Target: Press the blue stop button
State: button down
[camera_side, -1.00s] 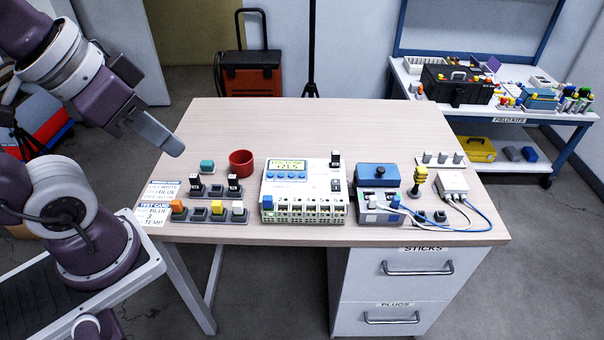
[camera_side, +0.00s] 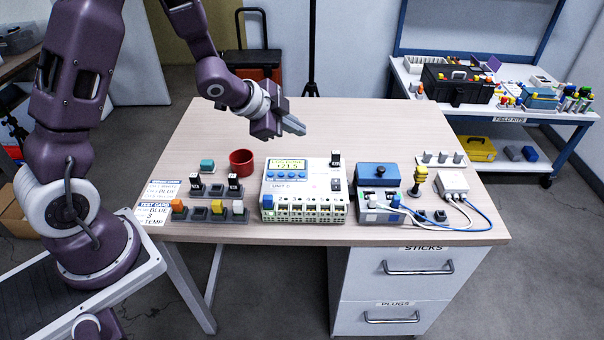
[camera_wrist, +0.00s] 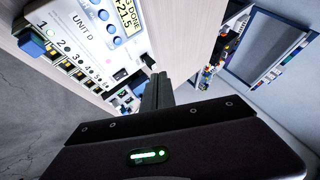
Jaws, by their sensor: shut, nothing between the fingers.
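A blue box-shaped unit (camera_side: 377,176) with a small dark knob on top sits right of centre on the desk, on a grey box. I cannot tell whether this is the stop button. A white unit (camera_side: 300,205), labelled UNIT D, has a lit display and a row of small blue buttons (camera_side: 290,175); these also show in the wrist view (camera_wrist: 118,42). My gripper (camera_side: 298,126) is shut and empty, above the desk behind the white unit. Its fingers also show shut in the wrist view (camera_wrist: 158,92). The blue unit is not clearly visible there.
A red cup (camera_side: 241,163), a teal block (camera_side: 207,165) and racks of coloured plugs (camera_side: 209,212) stand at left. The back of the desk (camera_side: 370,125) is clear.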

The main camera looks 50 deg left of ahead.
aim_at(298, 177)
jog(key=shift+w+d+f, duration=0.1)
jog(key=shift+d+f, duration=0.15)
jog(key=shift+f, duration=0.5)
jog(key=shift+f, duration=4.4)
jog(key=shift+f, duration=0.1)
jog(key=shift+f, duration=0.3)
jog(key=shift+f, duration=0.4)
jog(key=shift+r, duration=0.8)
